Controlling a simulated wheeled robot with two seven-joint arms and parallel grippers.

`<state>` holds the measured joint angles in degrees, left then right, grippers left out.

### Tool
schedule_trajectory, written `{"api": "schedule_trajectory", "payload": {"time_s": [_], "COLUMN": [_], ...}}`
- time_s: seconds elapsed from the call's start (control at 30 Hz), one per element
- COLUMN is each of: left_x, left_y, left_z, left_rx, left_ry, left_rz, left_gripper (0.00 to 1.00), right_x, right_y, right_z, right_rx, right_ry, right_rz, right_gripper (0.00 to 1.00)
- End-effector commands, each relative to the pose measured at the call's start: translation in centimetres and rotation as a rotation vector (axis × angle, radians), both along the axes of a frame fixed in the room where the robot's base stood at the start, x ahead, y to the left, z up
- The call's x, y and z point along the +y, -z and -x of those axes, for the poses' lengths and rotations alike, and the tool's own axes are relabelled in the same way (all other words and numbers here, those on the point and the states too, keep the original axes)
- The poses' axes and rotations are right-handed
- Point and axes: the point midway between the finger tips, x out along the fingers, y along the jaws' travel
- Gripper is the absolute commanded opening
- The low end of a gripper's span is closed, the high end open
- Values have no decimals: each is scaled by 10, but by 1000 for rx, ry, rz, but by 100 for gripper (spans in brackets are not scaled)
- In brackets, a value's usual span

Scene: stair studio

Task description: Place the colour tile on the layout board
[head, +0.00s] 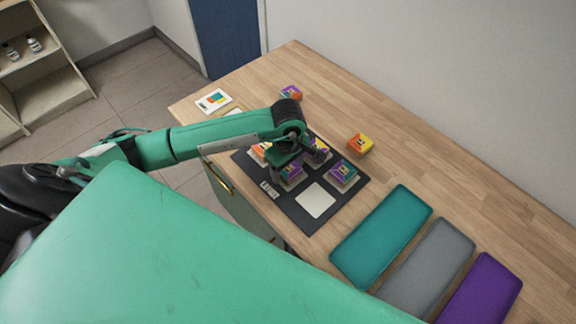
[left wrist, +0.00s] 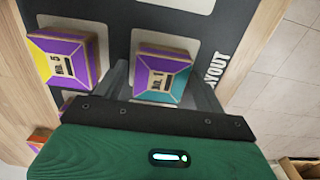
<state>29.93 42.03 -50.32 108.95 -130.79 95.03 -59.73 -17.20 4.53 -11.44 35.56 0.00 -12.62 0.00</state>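The dark layout board (head: 292,208) lies on the wooden table, with several colour tiles on its pale squares. One pale square (head: 315,200) at its near right is empty. My left gripper (head: 291,160) is low over the board, at a purple tile (head: 291,174). In the left wrist view, my left gripper's fingers (left wrist: 160,82) are apart, on either side of the purple and teal tile No. 1 (left wrist: 163,73), which lies on a pale square. A purple and yellow tile No. 5 (left wrist: 66,55) lies beside it. My right gripper is not in view.
A yellow and orange tile (head: 360,145) lies off the board, and another tile (head: 290,92) lies farther back. Teal (head: 382,235), grey (head: 430,262) and purple (head: 482,290) trays stand at the right. A printed card (head: 213,101) lies at the far left. The wall borders the table.

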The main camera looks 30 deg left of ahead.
Motion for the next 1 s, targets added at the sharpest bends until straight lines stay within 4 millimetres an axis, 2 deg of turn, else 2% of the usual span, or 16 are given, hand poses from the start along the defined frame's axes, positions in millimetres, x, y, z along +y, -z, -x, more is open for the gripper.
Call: {"api": "schedule_trajectory", "payload": {"time_s": [0.4,0.43,0.57,0.8,1.0], "left_x": [0,0,1,0,0], "left_y": [-6,-8,-31,-82,-111], "left_z": [0,-1,-2,-1,-1], "left_rx": [0,-3,-6,-6,-3], "left_ry": [0,0,2,1,0], "left_rz": [0,0,-1,0,0], "left_gripper": [74,74,74,74,74], "right_x": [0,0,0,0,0], "right_y": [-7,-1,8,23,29], "right_z": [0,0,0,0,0], "right_rx": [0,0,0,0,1], "right_ry": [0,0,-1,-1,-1], "right_rz": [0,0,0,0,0], "right_gripper": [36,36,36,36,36]}}
